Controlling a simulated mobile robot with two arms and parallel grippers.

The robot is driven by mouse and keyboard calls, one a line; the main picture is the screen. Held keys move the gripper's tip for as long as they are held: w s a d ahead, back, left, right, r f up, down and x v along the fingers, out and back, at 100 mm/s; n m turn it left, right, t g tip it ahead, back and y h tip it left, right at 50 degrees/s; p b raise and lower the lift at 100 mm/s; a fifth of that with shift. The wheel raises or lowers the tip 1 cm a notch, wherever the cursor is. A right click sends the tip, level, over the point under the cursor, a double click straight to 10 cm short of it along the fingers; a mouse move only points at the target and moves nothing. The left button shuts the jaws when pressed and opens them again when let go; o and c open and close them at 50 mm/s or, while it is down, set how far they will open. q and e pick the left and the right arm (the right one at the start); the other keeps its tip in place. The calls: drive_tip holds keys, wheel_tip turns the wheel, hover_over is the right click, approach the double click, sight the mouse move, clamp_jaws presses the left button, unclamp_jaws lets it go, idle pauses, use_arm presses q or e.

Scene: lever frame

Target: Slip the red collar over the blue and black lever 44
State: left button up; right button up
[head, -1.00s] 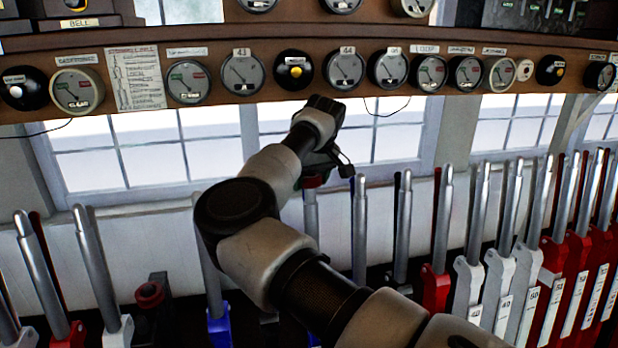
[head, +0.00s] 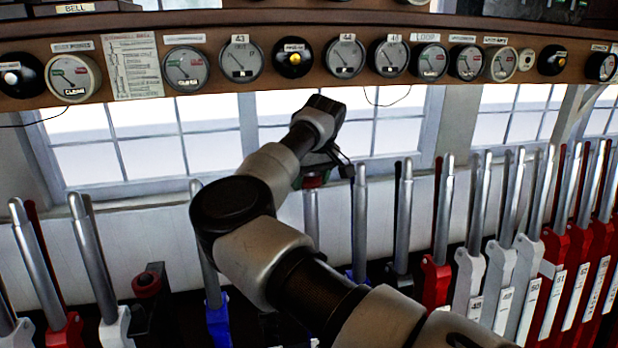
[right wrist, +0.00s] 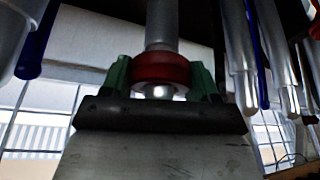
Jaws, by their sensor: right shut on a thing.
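My right gripper (right wrist: 161,82) is shut on the red collar (right wrist: 163,72), with green fingers on either side of it. In the right wrist view the collar is around the silver shaft of a lever (right wrist: 162,25), whose rounded tip shows through the ring. In the head view my right gripper (head: 314,174) and the collar (head: 313,181) are at the top of that lever (head: 311,215). My arm hides the lever's base, so its colours and number cannot be read. My left gripper is not in view.
Silver levers stand close on both sides; the near right one (head: 360,225) has a blue base. A second red ring (head: 147,284) sits on a black stand at left. A wooden shelf (head: 230,88) with dials, one marked 44 (head: 344,58), runs above the gripper.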

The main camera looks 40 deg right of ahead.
drive_tip(key=o, duration=1)
drive_tip(key=shift+o, duration=0.2)
drive_tip(key=shift+r, duration=0.1)
drive_tip(key=shift+p+v, duration=2.2)
drive_tip(key=shift+v, duration=2.25)
drive_tip(key=shift+s+r, duration=0.1)
drive_tip(key=shift+r, duration=0.1)
drive_tip(key=b+v, duration=0.2)
drive_tip(key=v, duration=0.8)
drive_tip(key=shift+r+b, duration=0.15)
drive_tip(key=shift+b, duration=0.2)
